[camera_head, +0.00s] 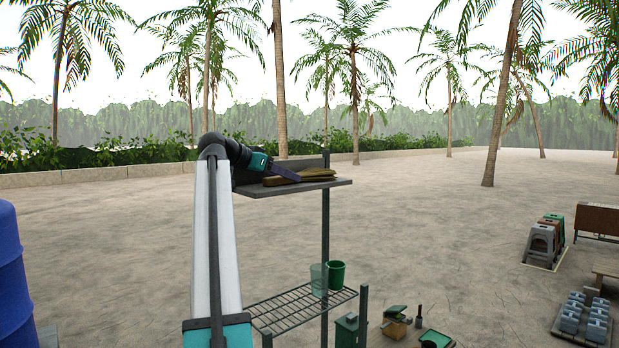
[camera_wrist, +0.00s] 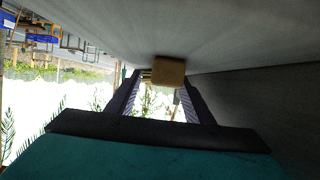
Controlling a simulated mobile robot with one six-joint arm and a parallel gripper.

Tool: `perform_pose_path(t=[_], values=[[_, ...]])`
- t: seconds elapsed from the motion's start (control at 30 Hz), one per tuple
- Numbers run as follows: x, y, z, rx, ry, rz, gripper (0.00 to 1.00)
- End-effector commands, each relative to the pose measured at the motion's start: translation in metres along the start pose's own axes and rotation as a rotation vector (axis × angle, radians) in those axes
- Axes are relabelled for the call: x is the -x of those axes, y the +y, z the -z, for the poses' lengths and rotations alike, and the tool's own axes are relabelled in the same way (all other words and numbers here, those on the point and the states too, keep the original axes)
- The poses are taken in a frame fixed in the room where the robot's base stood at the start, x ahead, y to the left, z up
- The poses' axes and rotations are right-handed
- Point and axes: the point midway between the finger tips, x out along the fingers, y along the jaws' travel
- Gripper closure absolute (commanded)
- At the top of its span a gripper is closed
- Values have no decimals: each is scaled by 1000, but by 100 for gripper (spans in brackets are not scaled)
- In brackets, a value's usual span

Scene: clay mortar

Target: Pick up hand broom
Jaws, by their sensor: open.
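The hand broom (camera_head: 318,174) is tan and lies on the upper grey shelf (camera_head: 300,189) in the head view. In the wrist view, the blunt end of a tan block, apparently the broom's handle (camera_wrist: 169,71), shows against the grey shelf surface. My gripper (camera_head: 295,178) is over the shelf, alongside the broom, and partly covers it. In the wrist view, my gripper (camera_wrist: 160,80) has its two dark fingers apart, with the tan end between or just beyond their tips. I cannot tell whether the fingers touch it.
A dark post (camera_head: 325,240) carries the shelf. Below are a wire rack (camera_head: 290,311) and a green bucket (camera_head: 337,274). A blue barrel (camera_head: 10,280) stands at the left. Stacked stools (camera_head: 541,240) stand at the right. Open sand lies behind the shelf.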

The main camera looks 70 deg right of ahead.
Motion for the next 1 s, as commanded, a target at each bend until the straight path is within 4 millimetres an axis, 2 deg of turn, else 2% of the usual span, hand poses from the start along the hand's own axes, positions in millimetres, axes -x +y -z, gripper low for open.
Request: perform_pose_path(t=[0.1,0.3,0.37,0.77,1.0], values=[[0,0,0,0,0,0,53],[1,0,0,0,0,1,87],[1,0,0,0,0,1,94],[2,-1,2,0,1,1,94],[6,-1,12,0,1,2,94]])
